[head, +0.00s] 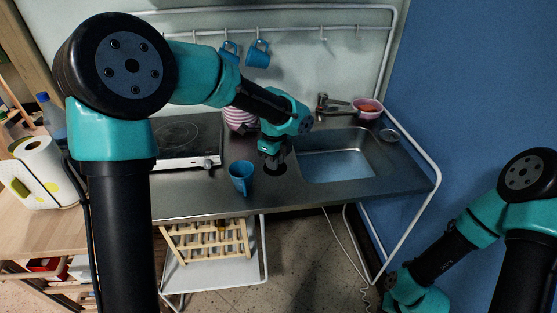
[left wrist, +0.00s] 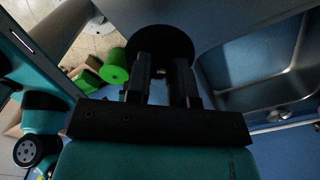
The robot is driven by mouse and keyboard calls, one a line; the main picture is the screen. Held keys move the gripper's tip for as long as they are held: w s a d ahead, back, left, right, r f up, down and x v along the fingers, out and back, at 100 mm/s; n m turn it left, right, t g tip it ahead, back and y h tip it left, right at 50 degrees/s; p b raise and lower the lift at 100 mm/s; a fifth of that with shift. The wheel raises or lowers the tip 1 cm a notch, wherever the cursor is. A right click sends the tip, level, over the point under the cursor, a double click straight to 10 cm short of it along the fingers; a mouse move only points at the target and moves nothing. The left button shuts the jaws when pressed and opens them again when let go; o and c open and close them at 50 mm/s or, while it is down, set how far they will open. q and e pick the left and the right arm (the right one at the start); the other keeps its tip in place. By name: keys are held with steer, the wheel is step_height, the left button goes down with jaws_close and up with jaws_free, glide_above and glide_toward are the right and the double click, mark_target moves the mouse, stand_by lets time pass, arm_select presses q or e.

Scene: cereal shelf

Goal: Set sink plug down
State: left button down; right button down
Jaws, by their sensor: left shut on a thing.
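The black round sink plug (left wrist: 160,42) shows as a dark disc at the fingertips in the left wrist view. In the head view the plug (head: 276,168) is low over or on the steel counter (head: 215,198), just left of the sink basin (head: 335,166). My left gripper (head: 271,158) points down there, and its fingers (left wrist: 162,75) are shut on the small knob in the plug's middle. I cannot tell whether the plug touches the counter. My right arm is at the lower right, and its fingers are out of view.
A blue mug (head: 241,177) stands on the counter just left of the plug. A stove plate (head: 180,140) is farther left. A faucet (head: 322,104) and a pink bowl (head: 368,108) are behind the sink.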

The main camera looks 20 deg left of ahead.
mark_target(279, 171)
arm_select(q)
steer(key=m, duration=0.1)
steer(key=f+m, duration=0.1)
steer(key=m, duration=0.1)
steer(key=d+f+m, duration=0.1)
steer(key=m, duration=0.1)
steer(key=shift+s, duration=0.2)
steer(key=m, duration=0.1)
steer(key=f+m, duration=0.1)
steer(key=m, duration=0.2)
steer(key=shift+s+d+f+m, duration=0.1)
steer(key=shift+d+f+m, duration=0.15)
steer(key=shift+f+m, duration=0.05)
steer(key=w+a, duration=0.1)
steer(key=w, duration=0.4)
steer(key=w+a+f, duration=0.1)
steer(key=w+a, duration=0.1)
steer(key=w, duration=0.3)
steer(key=w+a, duration=0.1)
steer(key=w, duration=0.3)
steer(key=shift+w+a+f, duration=0.15)
steer(key=shift+w+f, duration=0.05)
steer(key=shift+w, duration=0.2)
steer(key=shift+w, duration=0.1)
steer(key=shift+w+a+f, duration=0.1)
steer(key=shift+w, duration=0.15)
steer(key=shift+f, duration=1.7)
steer(key=shift+s+f, duration=0.1)
steer(key=shift+f, duration=0.05)
